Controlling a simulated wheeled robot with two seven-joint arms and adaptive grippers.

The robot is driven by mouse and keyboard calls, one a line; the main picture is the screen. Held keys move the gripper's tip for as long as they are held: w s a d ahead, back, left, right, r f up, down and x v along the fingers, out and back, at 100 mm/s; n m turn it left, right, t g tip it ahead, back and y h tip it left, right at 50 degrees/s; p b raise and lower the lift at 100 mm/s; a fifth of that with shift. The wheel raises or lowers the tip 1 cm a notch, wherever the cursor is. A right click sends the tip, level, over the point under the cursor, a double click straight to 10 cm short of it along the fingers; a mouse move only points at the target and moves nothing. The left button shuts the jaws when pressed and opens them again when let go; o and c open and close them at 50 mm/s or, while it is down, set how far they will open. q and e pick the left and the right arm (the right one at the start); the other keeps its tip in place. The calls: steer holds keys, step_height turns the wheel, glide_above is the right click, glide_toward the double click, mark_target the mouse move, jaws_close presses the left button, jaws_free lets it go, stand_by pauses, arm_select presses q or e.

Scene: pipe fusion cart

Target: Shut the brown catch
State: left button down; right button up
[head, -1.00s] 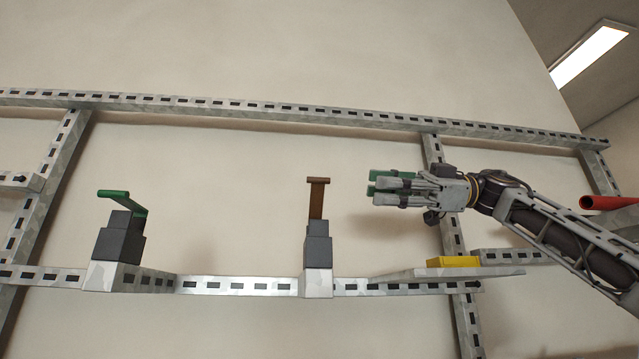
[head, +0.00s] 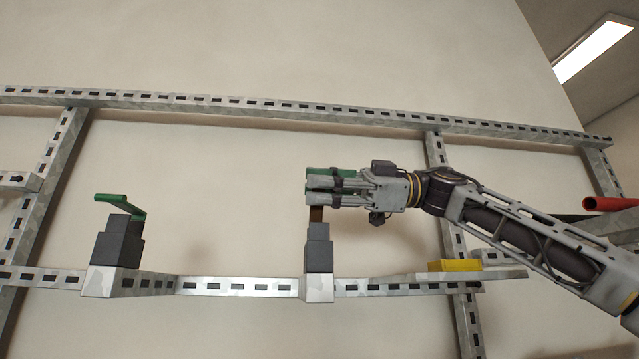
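The brown catch (head: 316,215) stands upright on a dark grey block (head: 319,248) on the lower rail. Only a short piece of its brown lever shows; its top is hidden behind my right gripper. My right gripper (head: 308,186) comes in from the right, its fingertips at the lever's upper end. The fingers lie close together, with green pads showing; I cannot tell whether they touch the lever or hold anything. My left gripper is not in view.
A second catch with a green lever (head: 124,204) stands on a dark block to the left. A yellow block (head: 454,265) lies on a ledge at the right, below my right arm. A red pipe (head: 608,204) is at the far right. Slotted metal rails (head: 236,285) cross the wall.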

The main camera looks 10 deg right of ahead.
steer(key=shift+a, duration=0.15)
jaws_close()
steer(key=shift+s, duration=0.1)
stand_by(0.5)
steer(key=shift+s+f+n+b, duration=0.45)
steer(key=shift+f+n, duration=0.15)
steer(key=shift+n, duration=0.55)
steer(key=shift+s+f+n+b, duration=0.5)
steer(key=shift+f+n, duration=0.1)
steer(key=shift+n, duration=0.6)
steer(key=shift+s+f+n+b, duration=0.45)
steer(key=shift+f+n, duration=0.15)
steer(key=shift+n, duration=0.55)
